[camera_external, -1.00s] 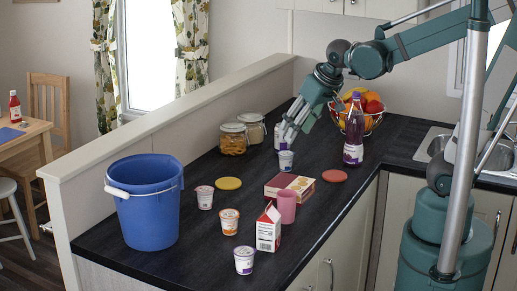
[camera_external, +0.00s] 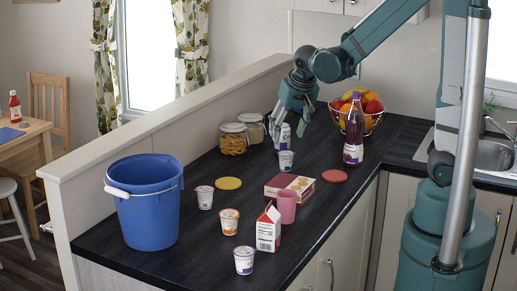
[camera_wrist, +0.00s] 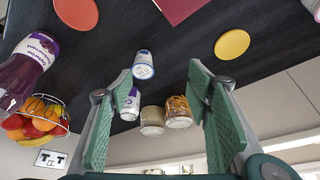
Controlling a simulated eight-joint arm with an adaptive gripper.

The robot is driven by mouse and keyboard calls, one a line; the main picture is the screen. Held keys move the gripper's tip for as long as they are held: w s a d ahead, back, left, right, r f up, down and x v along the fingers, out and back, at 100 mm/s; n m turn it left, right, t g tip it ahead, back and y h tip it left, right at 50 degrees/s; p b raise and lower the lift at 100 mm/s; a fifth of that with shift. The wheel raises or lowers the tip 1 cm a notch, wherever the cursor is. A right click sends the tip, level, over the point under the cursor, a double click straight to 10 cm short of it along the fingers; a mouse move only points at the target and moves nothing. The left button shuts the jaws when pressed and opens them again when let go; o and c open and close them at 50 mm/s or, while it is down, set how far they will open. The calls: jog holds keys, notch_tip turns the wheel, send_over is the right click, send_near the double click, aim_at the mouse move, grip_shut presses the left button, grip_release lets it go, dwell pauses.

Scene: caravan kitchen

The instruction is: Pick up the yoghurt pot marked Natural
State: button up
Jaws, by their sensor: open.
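A small white yoghurt pot with a blue-grey band (camera_external: 286,160) stands upright on the dark worktop; it also shows in the wrist view, blue lid end toward me (camera_wrist: 143,66). Other pots stand nearer the front: a pink-marked one (camera_external: 205,198), an orange-marked one (camera_external: 229,222) and a purple-marked one (camera_external: 244,261). I cannot read Natural on any of them. My gripper (camera_external: 290,129) is open and empty, above and behind the blue-banded pot, pointing down. In the wrist view that pot lies between the finger tips (camera_wrist: 160,72), apart from them.
A white-and-purple container (camera_external: 282,137) stands behind the blue-banded pot, close to my fingers.

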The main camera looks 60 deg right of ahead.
jog(key=m+g+p, duration=0.1)
jog(key=m, duration=0.1)
send_near(286, 153)
jog(key=f, duration=0.2)
jog(key=shift+w+f+m+h, duration=0.1)
jog(key=shift+f+m+h, duration=0.2)
jog(key=shift+f+h, duration=0.1)
jog(key=shift+x, duration=1.25)
jog(key=shift+x, duration=2.6)
jog(key=shift+w, duration=0.15)
jog(key=shift+r, duration=0.1)
jog(key=c, duration=1)
